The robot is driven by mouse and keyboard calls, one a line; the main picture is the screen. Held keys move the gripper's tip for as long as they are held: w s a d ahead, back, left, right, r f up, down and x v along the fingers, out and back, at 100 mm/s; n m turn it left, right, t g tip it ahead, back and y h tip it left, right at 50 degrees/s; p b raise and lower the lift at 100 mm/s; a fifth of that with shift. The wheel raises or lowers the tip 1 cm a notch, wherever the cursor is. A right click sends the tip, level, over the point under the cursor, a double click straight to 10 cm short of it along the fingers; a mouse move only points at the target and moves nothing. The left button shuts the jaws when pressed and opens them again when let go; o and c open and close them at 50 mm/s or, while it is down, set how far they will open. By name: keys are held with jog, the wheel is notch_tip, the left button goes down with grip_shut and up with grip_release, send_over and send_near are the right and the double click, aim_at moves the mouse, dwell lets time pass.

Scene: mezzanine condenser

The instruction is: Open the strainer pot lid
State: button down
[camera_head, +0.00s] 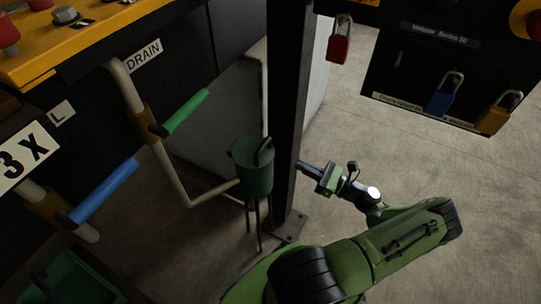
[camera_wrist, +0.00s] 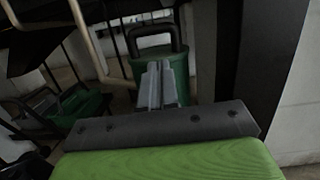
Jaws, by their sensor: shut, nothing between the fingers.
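The strainer pot (camera_head: 252,178) is a green cylinder on thin legs, beside the dark upright post. Its lid (camera_head: 243,152) is on top with a dark looped handle (camera_head: 264,152); it looks down, though the rim is too dark to be sure. In the wrist view the pot (camera_wrist: 180,72) is straight ahead, with the black handle (camera_wrist: 155,35) above it. My gripper (camera_head: 303,166) is right of the pot, past the post in the head view. Its fingers (camera_wrist: 158,70) are shut and empty, pointing at the pot below the handle, and hide part of its front.
The dark post (camera_head: 288,110) stands close between pot and gripper in the head view. A pale pipe (camera_head: 170,170) with green (camera_head: 186,111) and blue (camera_head: 104,191) valve levers is at left. A lockout board with padlocks (camera_head: 439,98) hangs upper right. Open floor lies right.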

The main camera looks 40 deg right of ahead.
jog(key=b+x, duration=0.1)
jog(key=x, duration=0.8)
jog(key=shift+w+r, duration=0.2)
jog(key=shift+w, duration=0.15)
jog(key=shift+d, duration=0.1)
